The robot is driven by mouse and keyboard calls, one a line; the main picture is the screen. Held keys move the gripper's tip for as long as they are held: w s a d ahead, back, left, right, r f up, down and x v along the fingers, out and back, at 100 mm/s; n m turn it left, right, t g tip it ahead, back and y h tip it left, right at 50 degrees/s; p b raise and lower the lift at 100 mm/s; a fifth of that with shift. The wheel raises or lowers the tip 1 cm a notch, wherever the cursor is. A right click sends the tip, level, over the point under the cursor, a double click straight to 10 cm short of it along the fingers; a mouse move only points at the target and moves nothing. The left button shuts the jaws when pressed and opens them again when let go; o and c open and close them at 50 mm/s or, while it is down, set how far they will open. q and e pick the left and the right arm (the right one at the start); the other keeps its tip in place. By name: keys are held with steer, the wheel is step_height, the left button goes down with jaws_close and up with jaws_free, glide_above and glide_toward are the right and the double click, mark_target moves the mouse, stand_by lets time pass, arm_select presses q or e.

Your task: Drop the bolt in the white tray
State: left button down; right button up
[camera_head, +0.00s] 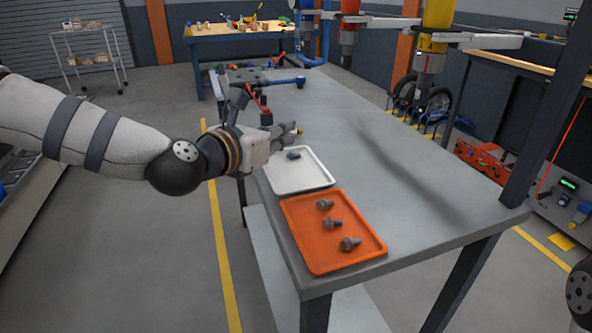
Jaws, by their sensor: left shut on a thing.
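The white tray (312,184) lies on the grey bench near its left edge. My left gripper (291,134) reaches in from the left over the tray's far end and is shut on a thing. A dark grey bolt (293,155) shows just below its fingers, against the white tray. I cannot tell whether this bolt is in the fingers or lies in the tray. My right gripper is not in view.
An orange tray (300,236) with several dark bolts (333,224) lies nearer on the bench (400,180). The bench's right side is clear. Coloured tools (431,50) hang above its far right side. Tools and small parts lie at its far end.

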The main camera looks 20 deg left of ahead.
arm_select(q)
steer(key=c, duration=1.6)
jaws_free()
steer(key=shift+s, duration=0.1)
steer(key=v, duration=0.7)
steer(key=shift+s, duration=0.15)
